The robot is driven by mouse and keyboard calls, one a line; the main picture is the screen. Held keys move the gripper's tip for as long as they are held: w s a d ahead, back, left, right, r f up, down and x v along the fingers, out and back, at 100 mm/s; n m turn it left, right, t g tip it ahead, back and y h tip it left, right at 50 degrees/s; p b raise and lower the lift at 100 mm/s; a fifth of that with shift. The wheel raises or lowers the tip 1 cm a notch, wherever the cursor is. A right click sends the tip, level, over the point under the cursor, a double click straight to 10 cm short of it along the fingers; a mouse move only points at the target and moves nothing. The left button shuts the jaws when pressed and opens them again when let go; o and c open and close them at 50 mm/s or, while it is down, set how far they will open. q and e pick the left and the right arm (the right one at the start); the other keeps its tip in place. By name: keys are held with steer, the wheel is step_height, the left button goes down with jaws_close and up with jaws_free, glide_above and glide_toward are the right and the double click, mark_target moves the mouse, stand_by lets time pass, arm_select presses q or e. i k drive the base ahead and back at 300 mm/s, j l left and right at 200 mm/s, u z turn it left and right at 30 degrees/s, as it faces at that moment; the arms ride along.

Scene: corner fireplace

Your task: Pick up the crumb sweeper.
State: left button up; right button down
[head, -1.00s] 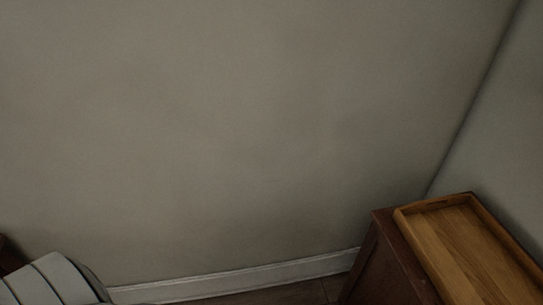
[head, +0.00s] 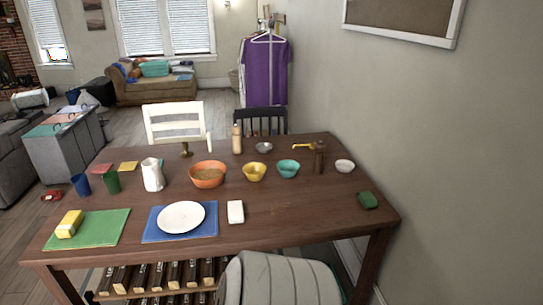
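I cannot pick out the crumb sweeper for certain. A small dark green block-like item (head: 367,200) lies near the right end of the wooden table (head: 300,212). A small white rectangular item (head: 235,211) lies right of the blue placemat (head: 152,224). A yellow item (head: 69,224) sits on the green placemat (head: 108,229) at the left. Any of these is too small to identify surely. Neither of my grippers is in view.
A grey ribbed, rounded form, perhaps a padded chair back (head: 290,282), stands at the table's near side. Bowls, a white jug (head: 153,175), cups and a plate (head: 181,217) crowd the table. A white chair (head: 177,122) stands behind. The right wall is close.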

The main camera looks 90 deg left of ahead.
mark_target(236, 212)
steer(key=u, duration=3.05)
steer(key=i+l+u, duration=0.25)
steer(key=i, duration=0.15)
steer(key=i+l+u, duration=0.25)
steer(key=i, duration=0.15)
